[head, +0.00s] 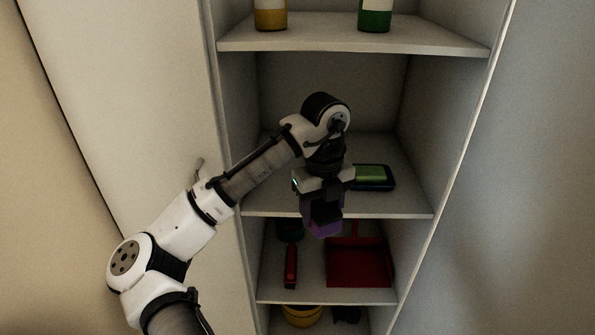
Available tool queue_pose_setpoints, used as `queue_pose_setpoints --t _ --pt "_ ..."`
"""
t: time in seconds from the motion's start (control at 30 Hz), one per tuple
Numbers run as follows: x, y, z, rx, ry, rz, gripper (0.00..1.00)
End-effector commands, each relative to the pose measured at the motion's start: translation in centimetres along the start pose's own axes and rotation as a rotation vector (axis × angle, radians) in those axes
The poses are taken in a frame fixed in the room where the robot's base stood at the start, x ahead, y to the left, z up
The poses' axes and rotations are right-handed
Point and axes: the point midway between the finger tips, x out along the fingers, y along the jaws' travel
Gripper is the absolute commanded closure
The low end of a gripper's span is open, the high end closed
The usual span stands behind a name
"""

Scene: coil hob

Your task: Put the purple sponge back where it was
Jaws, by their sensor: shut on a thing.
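In the head view, my gripper (324,205) points down in front of the middle shelf of an open cabinet. It is shut on the purple sponge (322,223), which hangs just in front of and below that shelf's front edge. The fingers cover part of the sponge. The middle shelf (270,203) carries a green sponge (371,172) in a dark blue tray (376,185) to the right of my gripper. My arm and gripper hide part of the middle shelf behind them.
The upper shelf (300,45) holds a yellow bottle (270,18) and a green bottle (375,18). Below are a red dustpan (358,265), a red-handled item (291,265) and a yellow container (301,316). Cabinet side walls limit room left and right; the left of the middle shelf looks clear.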

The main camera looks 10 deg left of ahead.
Motion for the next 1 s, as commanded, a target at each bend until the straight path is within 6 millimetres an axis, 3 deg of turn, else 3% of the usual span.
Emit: queue_pose_setpoints --t 0.1,0.27,0.7,1.0 --pt "-0.2 2.0 -0.3 0.021 -0.021 0.011 0.65" --pt "-0.5 2.5 0.7 0.03 -0.026 0.013 0.65" --pt "-0.9 0.3 11.2 0.028 -0.024 0.01 0.65" --pt "-1.0 -0.5 16.1 0.029 -0.026 0.012 0.65"
